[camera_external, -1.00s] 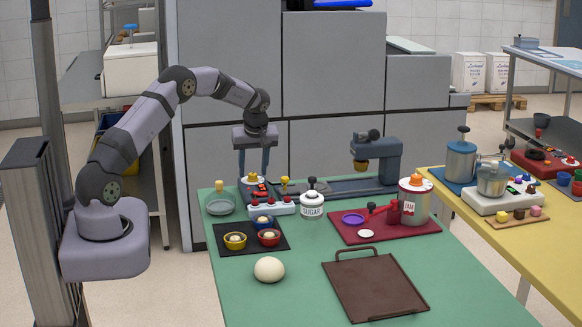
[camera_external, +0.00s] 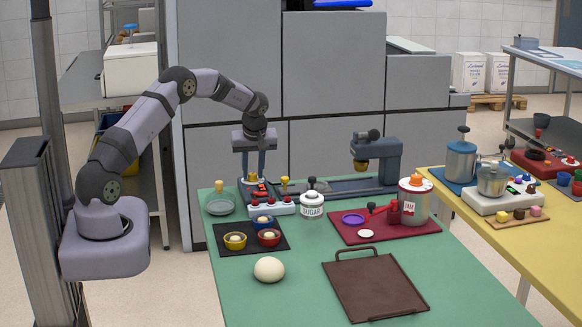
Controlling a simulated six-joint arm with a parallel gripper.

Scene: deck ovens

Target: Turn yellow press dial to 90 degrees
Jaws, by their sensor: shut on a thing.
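The yellow dial (camera_external: 252,177) sits at the left end of the dark blue-grey press (camera_external: 345,187), beside a small red display (camera_external: 261,188). My gripper (camera_external: 254,173) points straight down over it, with its two blue fingers shut on the dial's sides. The fingers partly cover the dial, and its angle is too small to read. The press head (camera_external: 384,160) stands on a column at the right end of the press, with a yellow tip under it.
A black tray with small bowls (camera_external: 276,246) lies in front. Grey cabinets (camera_external: 235,165) rise behind the table.

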